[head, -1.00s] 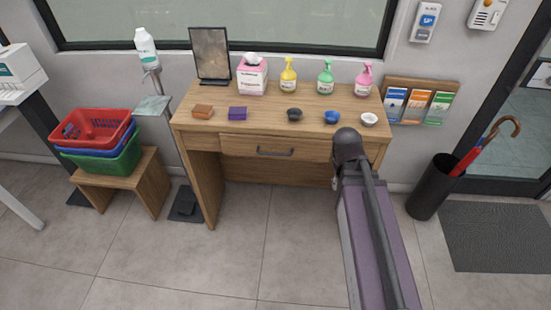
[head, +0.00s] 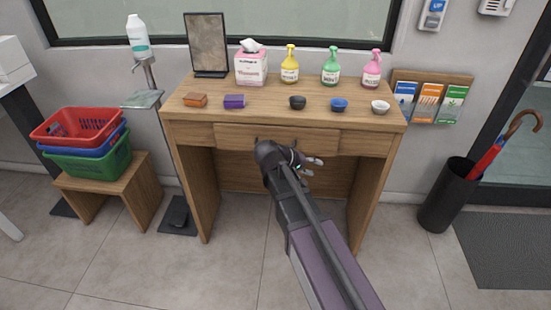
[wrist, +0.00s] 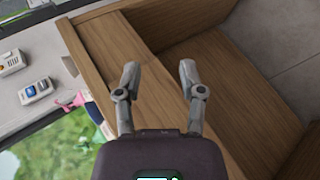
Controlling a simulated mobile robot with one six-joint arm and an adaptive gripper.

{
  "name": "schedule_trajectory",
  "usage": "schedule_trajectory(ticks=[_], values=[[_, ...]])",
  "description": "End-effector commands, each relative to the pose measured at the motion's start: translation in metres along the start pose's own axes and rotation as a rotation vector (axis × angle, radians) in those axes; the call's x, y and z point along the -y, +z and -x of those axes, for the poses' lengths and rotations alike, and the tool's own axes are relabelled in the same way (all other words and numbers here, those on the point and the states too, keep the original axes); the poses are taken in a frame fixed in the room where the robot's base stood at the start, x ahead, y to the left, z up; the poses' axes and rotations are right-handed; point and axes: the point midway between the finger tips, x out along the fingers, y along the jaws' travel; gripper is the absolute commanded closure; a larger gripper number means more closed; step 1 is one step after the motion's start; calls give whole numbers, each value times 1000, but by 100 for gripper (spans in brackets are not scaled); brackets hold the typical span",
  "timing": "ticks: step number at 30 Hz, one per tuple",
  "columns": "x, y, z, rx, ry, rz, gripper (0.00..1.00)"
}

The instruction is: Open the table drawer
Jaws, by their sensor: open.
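The wooden table (head: 205,113) stands against the wall. Its drawer front (head: 325,141) is in the middle of the apron under the top and looks flush, so the drawer looks closed. My arm covers nearly all of the dark handle. My gripper (head: 312,166) is in front of the drawer's right half, partly hidden by my wrist. In the wrist view my gripper (wrist: 158,76) has its two fingers spread, with nothing between them. The table's wood fills the middle there, turned on its side; no handle shows in that view.
On the table top are a dark frame (head: 206,45), a tissue box (head: 251,66), several spray bottles (head: 330,67), small boxes and bowls. Stacked baskets (head: 85,141) stand on a stool at left. An umbrella stand (head: 447,196) is at right. Bare floor lies in front.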

Motion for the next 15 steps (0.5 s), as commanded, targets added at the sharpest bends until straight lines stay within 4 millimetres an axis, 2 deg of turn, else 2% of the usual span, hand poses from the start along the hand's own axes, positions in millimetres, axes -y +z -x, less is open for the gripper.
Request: schedule_trajectory(ticks=[1, 8, 15], values=[[18, -10, -1, -21, 38, 9, 49], [52, -44, 22, -113, 225, 33, 49], [92, -76, 59, -222, 417, 44, 49]])
